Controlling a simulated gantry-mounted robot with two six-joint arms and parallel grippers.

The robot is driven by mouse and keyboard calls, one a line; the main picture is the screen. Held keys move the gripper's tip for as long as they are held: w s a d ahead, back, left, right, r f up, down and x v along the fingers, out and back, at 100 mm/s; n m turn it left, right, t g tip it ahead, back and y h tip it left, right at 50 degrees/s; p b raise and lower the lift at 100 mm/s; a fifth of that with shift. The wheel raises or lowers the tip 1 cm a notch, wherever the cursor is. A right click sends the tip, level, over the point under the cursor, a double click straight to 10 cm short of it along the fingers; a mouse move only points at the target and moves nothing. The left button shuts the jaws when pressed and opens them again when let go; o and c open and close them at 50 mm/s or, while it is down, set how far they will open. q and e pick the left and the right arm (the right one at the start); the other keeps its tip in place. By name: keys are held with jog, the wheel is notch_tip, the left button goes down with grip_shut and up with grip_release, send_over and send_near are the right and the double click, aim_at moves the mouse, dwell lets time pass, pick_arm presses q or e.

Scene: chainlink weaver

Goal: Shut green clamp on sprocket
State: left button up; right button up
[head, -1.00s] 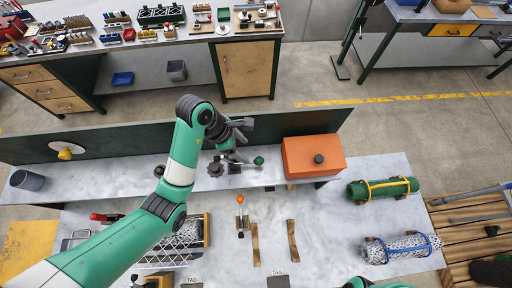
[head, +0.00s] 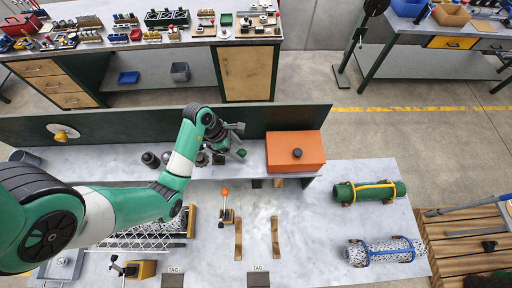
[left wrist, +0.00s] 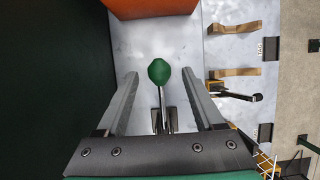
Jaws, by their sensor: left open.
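The green clamp's round green knob (head: 241,153) stands on the narrow back shelf, left of the orange box. In the left wrist view the knob (left wrist: 159,71) tops a metal lever that runs down between my fingers. My left gripper (head: 235,139) is open over the clamp. Its fingers (left wrist: 160,78) stand on either side of the knob and lever, with a gap on both sides. The clamp's base is partly hidden by the gripper. I cannot make out the sprocket clearly; dark round parts (head: 150,159) stand left of the clamp. My right gripper is not in view.
An orange box (head: 294,157) stands just right of the clamp, and a dark green panel (head: 300,116) rises behind the shelf. An orange-knobbed clamp (head: 227,210) and wooden brackets (head: 275,238) are in front. Wrapped rolls (head: 369,191) lie at right.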

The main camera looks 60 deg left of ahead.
pick_arm(q)
jog(key=shift+x, duration=1.1)
jog(key=shift+s+a, duration=0.1)
grip_shut()
dwell(0.5)
